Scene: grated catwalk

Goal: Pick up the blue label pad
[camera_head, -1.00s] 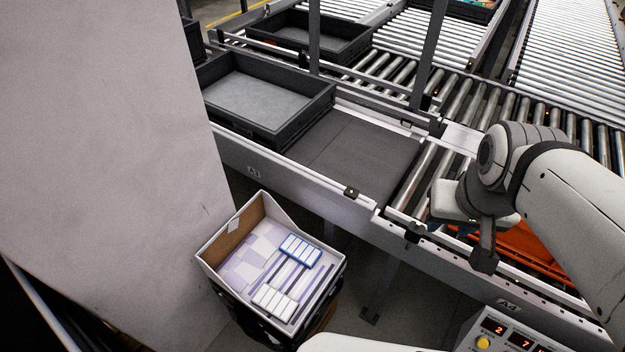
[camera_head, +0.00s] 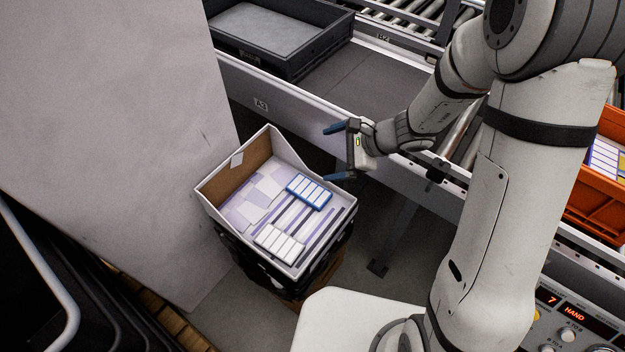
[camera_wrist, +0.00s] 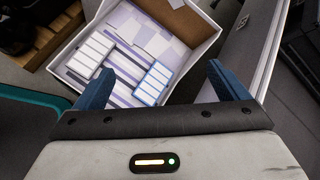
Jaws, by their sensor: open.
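The blue label pad (camera_head: 309,192), white labels with a blue edge, lies flat in an open white bin (camera_head: 208,201). It also shows in the wrist view (camera_wrist: 153,84), between my fingertips in the picture. A second pad with a pale edge (camera_head: 279,244) lies nearer the bin's front; in the wrist view this white pad (camera_wrist: 90,54) is left of the blue one. My gripper (camera_head: 338,153) is open and empty, with blue fingers spread, above and to the right of the blue pad. The fingers look apart from the pad.
White and lilac sheets (camera_head: 262,190) line the bin. A large pale panel (camera_head: 110,120) stands left. The conveyor rail (camera_head: 290,104) runs behind the bin, with a dark tote (camera_head: 283,60) on it. An orange crate (camera_head: 598,200) and control panel (camera_head: 570,318) are at right.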

